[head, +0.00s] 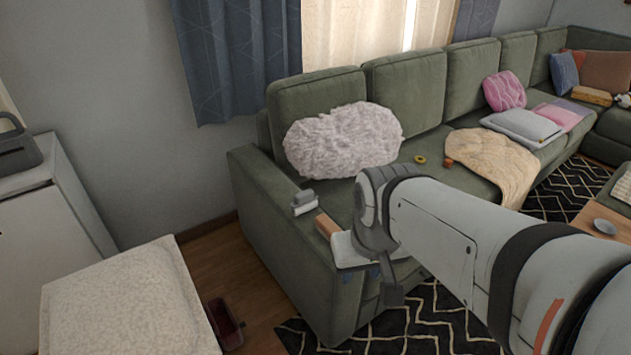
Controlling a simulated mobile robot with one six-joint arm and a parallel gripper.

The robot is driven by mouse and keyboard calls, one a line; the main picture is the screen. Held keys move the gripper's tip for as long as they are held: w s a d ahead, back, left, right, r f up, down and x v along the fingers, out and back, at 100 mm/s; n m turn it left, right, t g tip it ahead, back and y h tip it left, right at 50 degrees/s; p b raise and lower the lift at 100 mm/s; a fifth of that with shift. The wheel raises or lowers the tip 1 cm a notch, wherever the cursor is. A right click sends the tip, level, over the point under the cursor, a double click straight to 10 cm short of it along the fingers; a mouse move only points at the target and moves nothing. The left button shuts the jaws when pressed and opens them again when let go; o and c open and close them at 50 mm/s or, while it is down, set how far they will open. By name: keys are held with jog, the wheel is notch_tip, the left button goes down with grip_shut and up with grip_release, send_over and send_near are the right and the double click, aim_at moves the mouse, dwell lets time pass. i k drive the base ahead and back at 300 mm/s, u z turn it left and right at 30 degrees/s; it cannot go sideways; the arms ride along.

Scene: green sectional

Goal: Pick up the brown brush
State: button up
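A brown, short bar-like piece (327,225) lies on the near armrest of the green sofa (262,205); it looks like the brown brush, though its form is too small to be sure. A white flat piece (343,245) with blue marks below it adjoins it, partly covered by my arm. My arm reaches in from the lower right. My gripper (390,293) hangs at its end, dark grey, just right of the armrest and right of the brown piece. Its fingers are mostly hidden or merged, so their opening does not show. I see nothing held.
A small grey-white object (304,203) sits on the armrest behind the brown piece. A fluffy pillow (343,140), a yellow ring (420,160) and a small orange block (448,163) are on the seats. A pale-topped stand (125,300) is at front left; a dark red bin (226,325) is on the floor.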

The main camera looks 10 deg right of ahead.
aim_at(326, 227)
jog(key=u, duration=0.15)
jog(key=i, duration=0.9)
jog(key=z, duration=0.05)
